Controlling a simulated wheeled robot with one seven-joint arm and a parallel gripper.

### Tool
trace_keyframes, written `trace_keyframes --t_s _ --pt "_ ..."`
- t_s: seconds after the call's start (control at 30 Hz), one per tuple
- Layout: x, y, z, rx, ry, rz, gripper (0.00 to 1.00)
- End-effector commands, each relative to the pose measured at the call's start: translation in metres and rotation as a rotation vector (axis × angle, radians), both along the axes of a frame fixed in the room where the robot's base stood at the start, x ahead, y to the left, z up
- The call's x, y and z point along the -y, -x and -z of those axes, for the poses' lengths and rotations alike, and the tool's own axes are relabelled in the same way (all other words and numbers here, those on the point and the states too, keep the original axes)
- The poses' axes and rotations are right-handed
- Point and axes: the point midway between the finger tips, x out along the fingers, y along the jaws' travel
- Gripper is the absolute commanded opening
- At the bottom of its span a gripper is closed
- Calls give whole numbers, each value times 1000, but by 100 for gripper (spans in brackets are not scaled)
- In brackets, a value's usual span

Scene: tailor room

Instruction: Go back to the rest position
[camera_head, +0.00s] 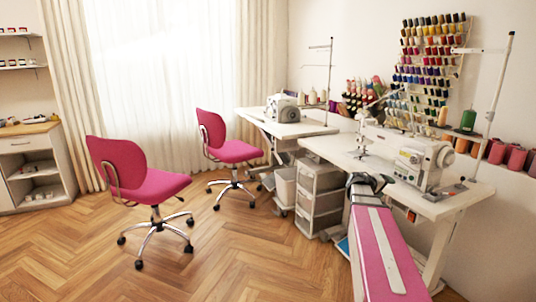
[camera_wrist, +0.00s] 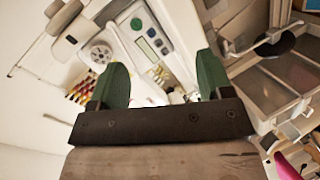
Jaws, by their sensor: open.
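My gripper (camera_head: 370,181) is in front of the near sewing table's front edge in the head view, at the end of my pink and white arm. In the wrist view its two green fingers (camera_wrist: 162,66) stand wide apart with nothing between them. Beyond the fingers the wrist view shows the white sewing machine (camera_wrist: 143,38), with its display and green knob. The same sewing machine (camera_head: 405,155) stands on the white table (camera_head: 335,150) in the head view, behind and to the right of the gripper.
A drawer unit (camera_head: 319,195) stands under the table, left of the gripper. A second sewing table (camera_head: 300,129) and two pink chairs (camera_head: 150,185) (camera_head: 232,150) are farther left. Thread spools (camera_head: 430,60) hang on the wall. Wooden floor (camera_head: 250,255) is clear at front centre.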

Motion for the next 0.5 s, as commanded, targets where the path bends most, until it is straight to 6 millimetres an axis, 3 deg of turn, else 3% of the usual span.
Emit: trace_keyframes --t_s 0.1,0.3,0.5 --pt "-49 26 51 -44 -185 9 73" --pt "-140 74 131 -155 -523 22 73" --pt "-237 131 190 -294 -851 23 73"
